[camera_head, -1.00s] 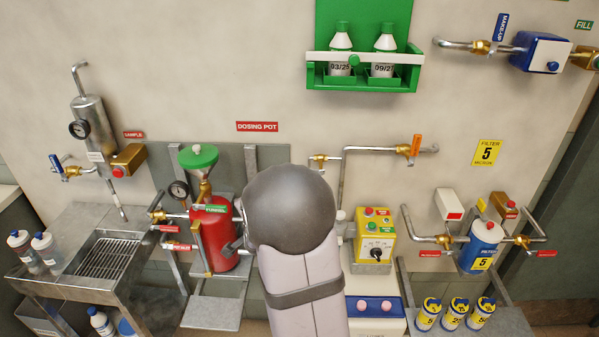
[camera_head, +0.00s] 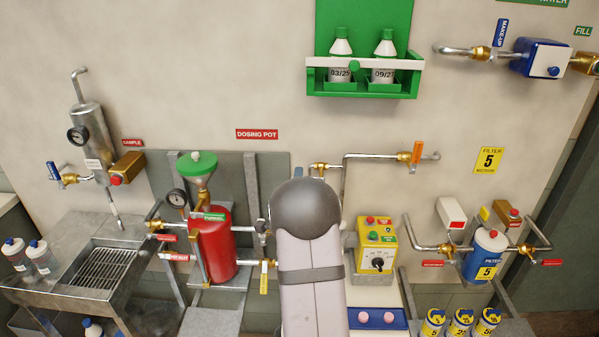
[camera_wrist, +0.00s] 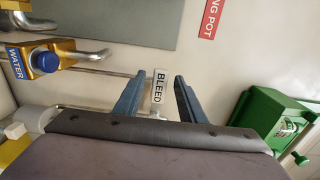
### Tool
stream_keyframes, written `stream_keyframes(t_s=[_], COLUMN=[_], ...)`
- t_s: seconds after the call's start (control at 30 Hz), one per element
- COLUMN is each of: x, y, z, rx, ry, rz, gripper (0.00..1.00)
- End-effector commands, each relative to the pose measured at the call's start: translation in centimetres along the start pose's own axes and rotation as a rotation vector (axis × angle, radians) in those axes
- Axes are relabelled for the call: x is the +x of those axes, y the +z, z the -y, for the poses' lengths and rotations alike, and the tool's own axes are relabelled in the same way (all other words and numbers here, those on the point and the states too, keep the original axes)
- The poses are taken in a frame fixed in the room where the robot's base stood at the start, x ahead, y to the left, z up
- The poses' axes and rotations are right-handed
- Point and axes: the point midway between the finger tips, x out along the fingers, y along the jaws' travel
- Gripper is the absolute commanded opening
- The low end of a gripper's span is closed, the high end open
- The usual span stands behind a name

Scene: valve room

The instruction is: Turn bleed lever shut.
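In the wrist view a white tag or lever face marked BLEED (camera_wrist: 159,86) stands in front of the wall, in line with the gap between my fingers. My gripper (camera_wrist: 160,76) is open, with one blue-grey finger on each side of it. I cannot tell whether either finger touches it. In the head view my own arm hides my gripper and the bleed lever. A brass valve (camera_head: 318,167) on a pipe shows just above my arm.
A brass fitting with a blue WATER label (camera_wrist: 15,63) is left in the wrist view; a green bottle rack (camera_wrist: 270,120) is right. In the head view the red dosing pot (camera_head: 215,250) stands left of my arm and a yellow control box (camera_head: 376,246) right.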

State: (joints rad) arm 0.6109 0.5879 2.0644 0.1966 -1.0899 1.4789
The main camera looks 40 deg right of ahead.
Motion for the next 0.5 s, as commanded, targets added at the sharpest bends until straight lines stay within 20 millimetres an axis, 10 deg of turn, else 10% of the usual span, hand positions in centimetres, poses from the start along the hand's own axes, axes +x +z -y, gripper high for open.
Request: stream_keyframes(t_s=[0.5], x=[5.0], y=[0.0], z=[0.1], rx=[-0.001], ry=[0.002], rz=[-0.001], gripper=[0.37])
